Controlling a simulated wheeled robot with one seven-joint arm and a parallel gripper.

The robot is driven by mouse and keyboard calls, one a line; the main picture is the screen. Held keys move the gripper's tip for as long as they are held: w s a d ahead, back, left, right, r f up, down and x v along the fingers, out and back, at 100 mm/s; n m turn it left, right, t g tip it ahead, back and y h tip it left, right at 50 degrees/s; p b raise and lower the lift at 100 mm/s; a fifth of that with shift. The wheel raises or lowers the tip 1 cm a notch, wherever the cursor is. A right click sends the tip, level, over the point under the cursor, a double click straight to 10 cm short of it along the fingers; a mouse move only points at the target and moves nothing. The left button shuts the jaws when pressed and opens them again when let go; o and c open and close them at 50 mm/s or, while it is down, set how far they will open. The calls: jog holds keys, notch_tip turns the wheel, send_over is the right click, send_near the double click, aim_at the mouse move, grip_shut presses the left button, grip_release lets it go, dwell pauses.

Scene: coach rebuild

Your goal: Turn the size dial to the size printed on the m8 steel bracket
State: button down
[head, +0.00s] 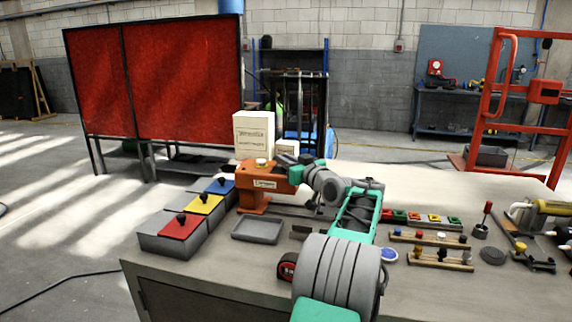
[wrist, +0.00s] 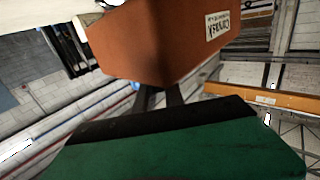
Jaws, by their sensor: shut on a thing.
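An orange device (head: 262,182) with a white printed label and a pale round knob (head: 262,162) on top stands at the back of the bench. My gripper comes in from its right. In the wrist view the orange body (wrist: 160,45) fills the top centre, tilted in the picture. My gripper (wrist: 160,92) is shut at its lower edge, on a part that the body hides. I cannot make out the dial's marks or its setting. I cannot identify the m8 steel bracket or read a size on it.
Boxes with red (head: 181,228), yellow (head: 205,205) and blue (head: 221,187) lids stand at left. A grey tray (head: 257,231) lies in front of the device. White cartons (head: 254,135) stand behind it. Small racks (head: 430,239) and tools crowd the right side.

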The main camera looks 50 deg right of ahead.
jog(key=shift+n+y, duration=0.3)
jog(key=shift+y, duration=0.2)
jog(key=c, duration=1.4)
grip_release()
jog(key=shift+c, duration=0.2)
jog(key=shift+s, duration=0.1)
jog(key=b+v, duration=0.1)
jog(key=v, duration=0.6)
jog(key=shift+s, duration=0.3)
jog(key=shift+f, duration=0.1)
